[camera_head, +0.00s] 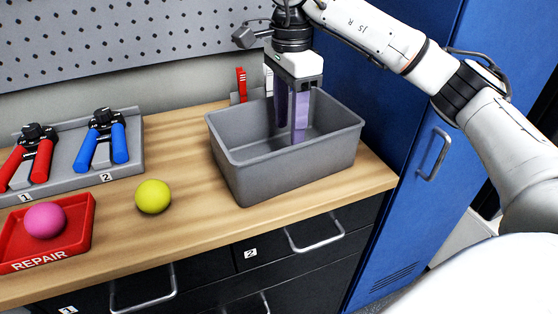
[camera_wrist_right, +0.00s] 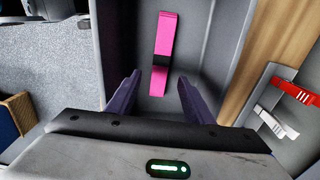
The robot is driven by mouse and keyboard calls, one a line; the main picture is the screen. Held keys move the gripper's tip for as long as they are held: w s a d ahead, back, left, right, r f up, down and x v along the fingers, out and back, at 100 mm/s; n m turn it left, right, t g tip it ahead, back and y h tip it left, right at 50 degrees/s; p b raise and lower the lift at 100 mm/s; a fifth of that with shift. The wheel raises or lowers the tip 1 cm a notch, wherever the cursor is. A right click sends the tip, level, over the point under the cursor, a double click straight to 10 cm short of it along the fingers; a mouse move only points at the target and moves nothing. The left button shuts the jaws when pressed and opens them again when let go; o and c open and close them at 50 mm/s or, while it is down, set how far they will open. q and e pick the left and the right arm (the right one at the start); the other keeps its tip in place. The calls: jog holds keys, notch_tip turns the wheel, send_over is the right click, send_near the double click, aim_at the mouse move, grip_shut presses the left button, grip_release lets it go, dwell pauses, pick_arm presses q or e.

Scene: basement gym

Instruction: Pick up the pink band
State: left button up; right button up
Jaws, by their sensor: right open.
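The pink band (camera_wrist_right: 164,47) lies flat on the floor of the grey bin, seen in the right wrist view, with a dark part across its middle. In the head view the bin's front wall hides it. The grey bin (camera_head: 290,171) stands at the right end of the wooden bench. My right gripper (camera_head: 291,137) points down into the bin, its fingers apart and empty. In the right wrist view the band lies ahead of the gap between the fingertips (camera_wrist_right: 158,85). My left gripper is not in view.
A yellow ball (camera_head: 153,197) sits left of the bin. A red REPAIR tray (camera_head: 75,243) holds a pink ball (camera_head: 44,220). Hand grips (camera_head: 104,139) rest on a grey rack. A red-handled item (camera_head: 241,84) stands behind the bin. A blue locker (camera_head: 400,120) is at right.

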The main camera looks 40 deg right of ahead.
jog(key=shift+f, duration=3.05)
jog(key=shift+r, duration=0.1)
jog(key=c, duration=1.2)
